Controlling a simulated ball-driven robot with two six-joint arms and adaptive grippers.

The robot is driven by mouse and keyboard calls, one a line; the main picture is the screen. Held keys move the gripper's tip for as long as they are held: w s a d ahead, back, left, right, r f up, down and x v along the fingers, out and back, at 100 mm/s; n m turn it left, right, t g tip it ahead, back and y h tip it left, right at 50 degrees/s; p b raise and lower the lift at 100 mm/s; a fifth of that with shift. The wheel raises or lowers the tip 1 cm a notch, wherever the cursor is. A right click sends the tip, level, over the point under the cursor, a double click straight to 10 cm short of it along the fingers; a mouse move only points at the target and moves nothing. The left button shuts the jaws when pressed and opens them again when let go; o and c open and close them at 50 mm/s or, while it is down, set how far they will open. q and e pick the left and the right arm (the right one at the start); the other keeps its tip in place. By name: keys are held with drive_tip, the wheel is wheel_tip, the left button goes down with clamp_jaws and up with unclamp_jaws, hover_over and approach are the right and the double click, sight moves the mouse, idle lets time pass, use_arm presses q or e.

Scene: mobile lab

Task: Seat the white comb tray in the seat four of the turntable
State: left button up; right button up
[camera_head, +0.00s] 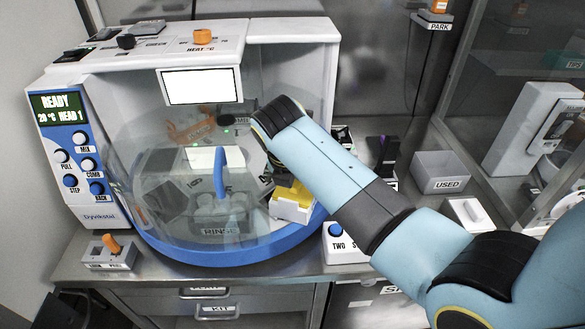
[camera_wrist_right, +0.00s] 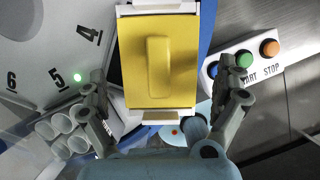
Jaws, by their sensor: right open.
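A yellow block with a raised rib (camera_wrist_right: 159,62) lies between the fingers of my right gripper (camera_wrist_right: 167,97) in the right wrist view. White edges (camera_wrist_right: 160,117) show at its ends, maybe a white tray under it; I cannot tell for sure. The same yellow and white piece (camera_head: 291,203) shows at the turntable's right side in the head view. My right gripper is open, fingers apart on both sides of the block. The turntable (camera_wrist_right: 45,45) shows marks 4, 5 and 6; the block is beside mark 4. My left gripper is not in view.
The clear dome (camera_head: 150,190) covers much of the machine's front. A white tray with a rib (camera_head: 466,213) lies on the bench at right, near a grey USED bin (camera_head: 440,172). A button box (camera_wrist_right: 243,62) and several white tubes (camera_wrist_right: 62,132) are near my fingers.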

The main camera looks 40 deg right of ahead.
drive_tip(key=v, duration=0.8)
drive_tip(key=shift+r, duration=0.35)
drive_tip(key=shift+s, duration=0.15)
